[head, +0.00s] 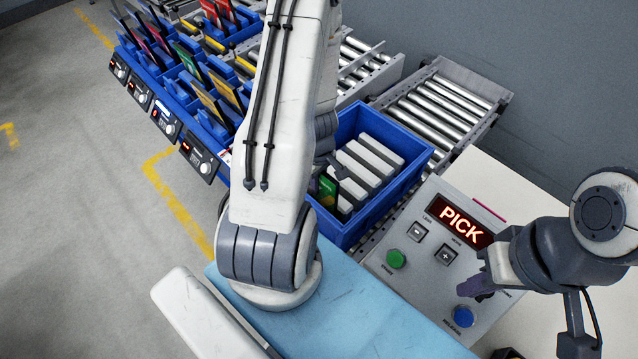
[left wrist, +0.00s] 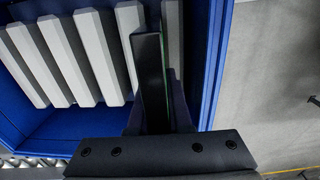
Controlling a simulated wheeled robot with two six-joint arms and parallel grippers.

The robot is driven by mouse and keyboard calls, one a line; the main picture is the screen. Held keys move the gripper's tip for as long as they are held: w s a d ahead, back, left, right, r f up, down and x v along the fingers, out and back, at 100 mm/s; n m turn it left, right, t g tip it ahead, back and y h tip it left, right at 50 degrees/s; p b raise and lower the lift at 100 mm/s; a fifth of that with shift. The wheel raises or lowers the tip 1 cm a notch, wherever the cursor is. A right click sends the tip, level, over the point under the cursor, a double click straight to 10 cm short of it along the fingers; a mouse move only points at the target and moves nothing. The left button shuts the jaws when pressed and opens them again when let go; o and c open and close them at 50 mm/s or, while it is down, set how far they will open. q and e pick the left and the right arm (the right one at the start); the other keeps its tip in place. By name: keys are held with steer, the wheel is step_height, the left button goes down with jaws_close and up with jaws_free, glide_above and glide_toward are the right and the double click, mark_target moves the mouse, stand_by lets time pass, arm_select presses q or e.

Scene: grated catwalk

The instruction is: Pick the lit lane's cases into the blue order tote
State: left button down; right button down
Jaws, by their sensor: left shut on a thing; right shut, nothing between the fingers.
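The blue order tote (head: 392,130) sits on rollers at centre, with white ribs inside. My left gripper (head: 326,172) is at the tote's near left end, partly hidden by my own arm. It is shut on a dark case with a green face (head: 327,192). In the left wrist view the case (left wrist: 150,80) stands on edge between the fingers, beside the ribs and inside the tote wall (left wrist: 212,60). Whether it touches the floor is hidden. My right gripper (head: 474,286) is shut and empty above the button panel (head: 415,268).
A sign (head: 460,221) reads PICK. Green (head: 396,259) and blue (head: 463,316) buttons are on the panel. A roller conveyor (head: 440,110) runs behind the tote.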

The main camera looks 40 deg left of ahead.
arm_select(q)
steer(key=shift+f+b, duration=0.95)
steer(key=shift+f, duration=0.15)
steer(key=shift+c, duration=1.8)
jaws_free()
steer(key=shift+r, duration=0.1)
step_height(320, 180, up, 8)
steer(key=p, duration=0.8)
